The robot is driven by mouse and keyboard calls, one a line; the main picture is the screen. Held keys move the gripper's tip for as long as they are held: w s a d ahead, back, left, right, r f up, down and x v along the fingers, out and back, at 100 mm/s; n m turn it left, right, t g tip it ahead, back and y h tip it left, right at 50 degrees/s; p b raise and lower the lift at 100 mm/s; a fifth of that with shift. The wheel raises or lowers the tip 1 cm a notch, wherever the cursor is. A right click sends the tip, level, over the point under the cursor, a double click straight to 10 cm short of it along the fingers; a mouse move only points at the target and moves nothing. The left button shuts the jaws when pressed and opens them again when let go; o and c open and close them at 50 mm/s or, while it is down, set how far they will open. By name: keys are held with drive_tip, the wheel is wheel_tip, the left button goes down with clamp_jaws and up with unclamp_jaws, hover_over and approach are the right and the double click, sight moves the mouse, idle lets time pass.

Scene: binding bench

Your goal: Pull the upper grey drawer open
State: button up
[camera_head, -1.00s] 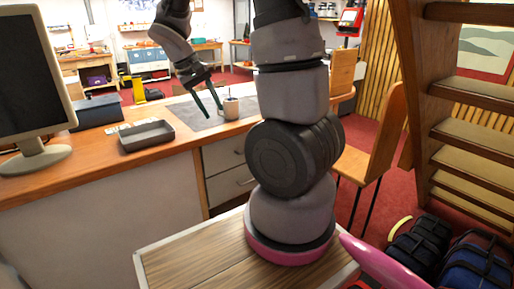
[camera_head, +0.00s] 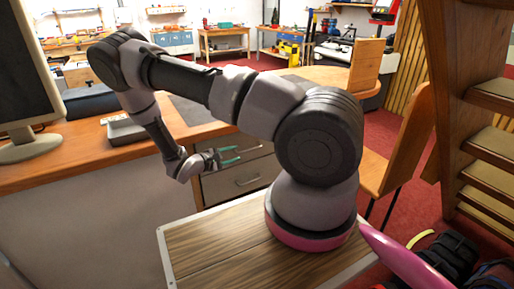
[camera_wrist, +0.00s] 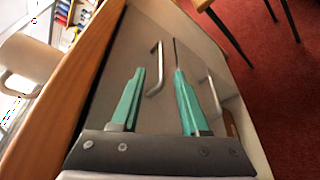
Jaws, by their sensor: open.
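The upper grey drawer (camera_head: 262,150) is in the desk front, just under the wooden top, and looks shut. In the wrist view its face (camera_wrist: 125,50) carries a metal bar handle (camera_wrist: 157,72). My gripper (camera_head: 238,154) is in front of this drawer with its teal fingers apart and empty. In the wrist view, the handle lies ahead, between the two fingertips (camera_wrist: 159,78) in the picture. I cannot tell whether the fingers touch it. In the head view my gripper partly covers the upper drawer.
The lower grey drawer (camera_head: 225,187) has its own handle (camera_head: 248,181), seen right of the fingers in the wrist view (camera_wrist: 213,92). The wooden desk edge (camera_wrist: 55,100) runs close on the left there. A grey tray (camera_head: 125,130) and monitor (camera_head: 28,75) stand on the desk. A chair (camera_head: 400,140) is at right.

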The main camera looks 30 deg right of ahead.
sight(249, 150)
drive_tip(key=x, duration=1.1)
drive_tip(key=shift+w+f, duration=0.2)
drive_tip(key=shift+f, duration=0.2)
clamp_jaws()
idle(0.9)
